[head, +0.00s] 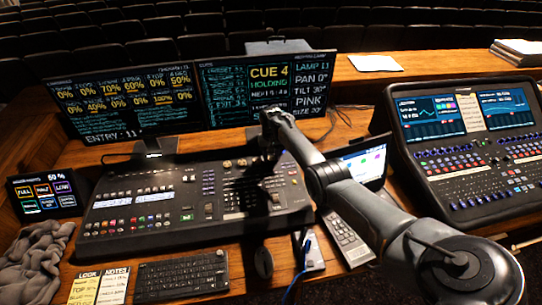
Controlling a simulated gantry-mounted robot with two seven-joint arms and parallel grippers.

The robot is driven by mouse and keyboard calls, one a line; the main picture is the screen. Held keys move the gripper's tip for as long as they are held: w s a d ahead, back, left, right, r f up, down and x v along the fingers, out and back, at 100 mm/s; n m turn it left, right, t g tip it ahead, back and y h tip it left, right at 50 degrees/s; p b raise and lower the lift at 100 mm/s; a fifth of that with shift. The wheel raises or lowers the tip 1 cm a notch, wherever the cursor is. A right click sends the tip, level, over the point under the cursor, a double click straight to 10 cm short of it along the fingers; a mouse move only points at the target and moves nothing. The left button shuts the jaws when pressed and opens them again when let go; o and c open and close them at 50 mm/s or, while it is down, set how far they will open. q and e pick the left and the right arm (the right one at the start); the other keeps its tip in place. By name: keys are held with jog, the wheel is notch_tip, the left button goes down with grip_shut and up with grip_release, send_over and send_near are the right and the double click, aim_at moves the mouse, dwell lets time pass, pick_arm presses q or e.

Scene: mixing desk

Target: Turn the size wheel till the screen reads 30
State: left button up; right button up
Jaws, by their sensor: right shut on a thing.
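The right-hand monitor (265,88) stands behind the lighting desk and shows CUE 4 HOLDING, with PAN 0°, TILT 30°, PINK and a bottom line that looks like SIZE 30°. My right arm reaches in from the lower right. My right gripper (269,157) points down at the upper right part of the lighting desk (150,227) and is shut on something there. The gripper and its shadow hide what it holds, so I cannot make out the size wheel. My left gripper is not in view.
A second monitor (128,92) stands at the left. A sound desk (470,150) is at the right. A keyboard (182,276), a mouse (263,262), note sheets (98,287) and a small touch panel (46,193) lie in front and left. A laptop (365,163) is beside my arm.

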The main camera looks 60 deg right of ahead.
jog(key=shift+m+p, duration=0.5)
jog(key=shift+m, duration=1.2)
jog(key=m, duration=0.2)
jog(key=shift+m+p, duration=0.3)
jog(key=shift+m, duration=0.9)
jog(key=o, duration=1)
jog(key=shift+o, duration=0.2)
